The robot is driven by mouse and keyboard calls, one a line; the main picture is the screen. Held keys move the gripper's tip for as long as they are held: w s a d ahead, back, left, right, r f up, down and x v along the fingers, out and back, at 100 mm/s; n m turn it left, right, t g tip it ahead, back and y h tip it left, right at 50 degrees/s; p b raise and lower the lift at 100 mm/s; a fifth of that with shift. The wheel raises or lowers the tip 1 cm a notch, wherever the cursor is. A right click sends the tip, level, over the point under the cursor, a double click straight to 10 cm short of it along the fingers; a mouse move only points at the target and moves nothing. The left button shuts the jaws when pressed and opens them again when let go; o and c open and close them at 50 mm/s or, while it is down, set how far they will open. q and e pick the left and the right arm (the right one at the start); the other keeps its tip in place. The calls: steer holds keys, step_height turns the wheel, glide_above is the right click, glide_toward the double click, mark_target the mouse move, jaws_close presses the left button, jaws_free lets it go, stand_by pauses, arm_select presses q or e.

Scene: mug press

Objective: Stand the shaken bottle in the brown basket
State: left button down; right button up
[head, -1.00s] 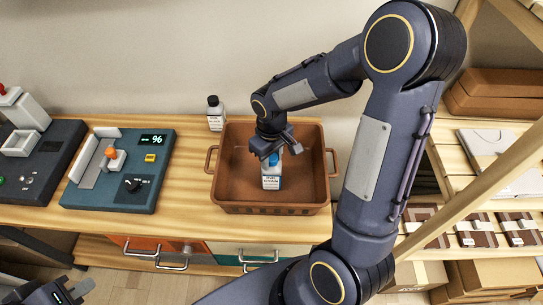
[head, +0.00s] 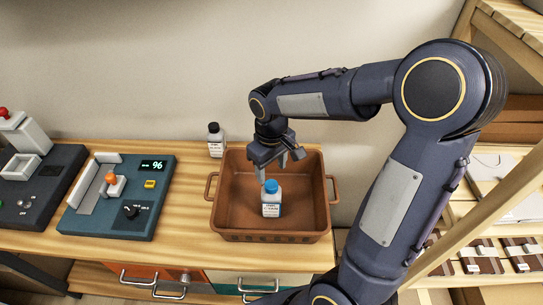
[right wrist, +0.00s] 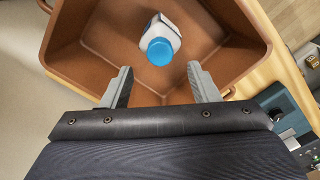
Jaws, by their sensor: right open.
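The bottle (head: 271,202), white with a blue cap and a printed label, stands upright inside the brown basket (head: 225,225). My right gripper (head: 277,168) is open and empty above the basket, just behind and above the bottle. In the right wrist view the bottle (right wrist: 160,42) stands on the basket floor beyond the open fingers (right wrist: 160,85), apart from them. The basket (right wrist: 90,45) surrounds it there. My left gripper does not show in the head view.
A white bottle with a black cap (head: 216,141) stands on the wooden counter behind the basket's left side. A teal device with a display (head: 120,197) and a dark machine (head: 40,180) stand to the left. Wooden shelving (head: 470,205) rises at the right.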

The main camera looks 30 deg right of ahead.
steer(key=s+r+m+t+y, duration=0.2)
steer(key=s+r+t, duration=0.1)
steer(key=s+r, duration=0.55)
steer(key=s+a+f+m+t+y, duration=0.1)
steer(key=s+a, duration=0.3)
steer(key=s, duration=0.4)
steer(key=shift+f+m+t+y, duration=0.45)
steer(key=shift+m+t, duration=0.25)
steer(key=shift+t, duration=0.1)
